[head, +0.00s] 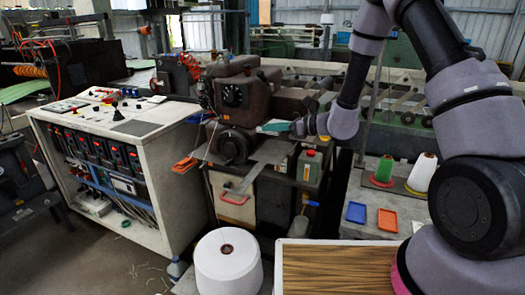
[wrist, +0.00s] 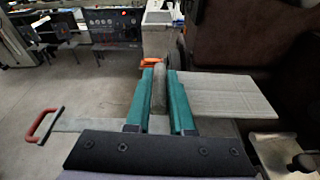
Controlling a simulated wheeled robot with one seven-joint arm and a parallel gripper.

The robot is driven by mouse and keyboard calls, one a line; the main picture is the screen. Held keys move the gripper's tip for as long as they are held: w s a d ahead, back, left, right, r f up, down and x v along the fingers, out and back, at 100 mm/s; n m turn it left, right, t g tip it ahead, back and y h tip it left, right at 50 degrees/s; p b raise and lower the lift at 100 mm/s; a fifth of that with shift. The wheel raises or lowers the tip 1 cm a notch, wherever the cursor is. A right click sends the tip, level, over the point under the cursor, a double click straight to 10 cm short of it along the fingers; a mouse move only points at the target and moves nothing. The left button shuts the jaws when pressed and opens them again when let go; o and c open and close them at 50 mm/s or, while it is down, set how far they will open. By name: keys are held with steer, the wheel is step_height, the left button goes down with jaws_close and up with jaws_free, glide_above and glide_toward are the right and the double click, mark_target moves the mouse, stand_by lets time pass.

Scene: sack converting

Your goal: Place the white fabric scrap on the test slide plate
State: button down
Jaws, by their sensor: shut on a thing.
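My gripper (wrist: 158,80) is shut, its two green fingers on either side of a narrow grey-white piece, seemingly the white fabric scrap (wrist: 159,95). In the head view my gripper (head: 268,128) is level above the metal machine bed, and the scrap cannot be made out there. The test slide plate (head: 262,163) appears to be the flat metal strip with a red handle below my gripper; the strip also shows at left in the wrist view (wrist: 95,120). A flat, pale, striped sheet (wrist: 228,90) lies right of the fingers; I cannot tell whether it belongs to the plate.
The brown machine (head: 235,95) stands close behind my gripper. A control cabinet (head: 110,115) is at left, a white cone (head: 227,262) in front. Blue (head: 356,212) and orange (head: 388,220) trays lie at right.

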glide_above(269, 160)
steer(key=shift+g, duration=0.3)
step_height(269, 160, down, 5)
steer(key=shift+a+f, duration=0.1)
step_height(269, 160, down, 5)
steer(key=shift+r, duration=0.1)
steer(key=c, duration=0.8)
jaws_free()
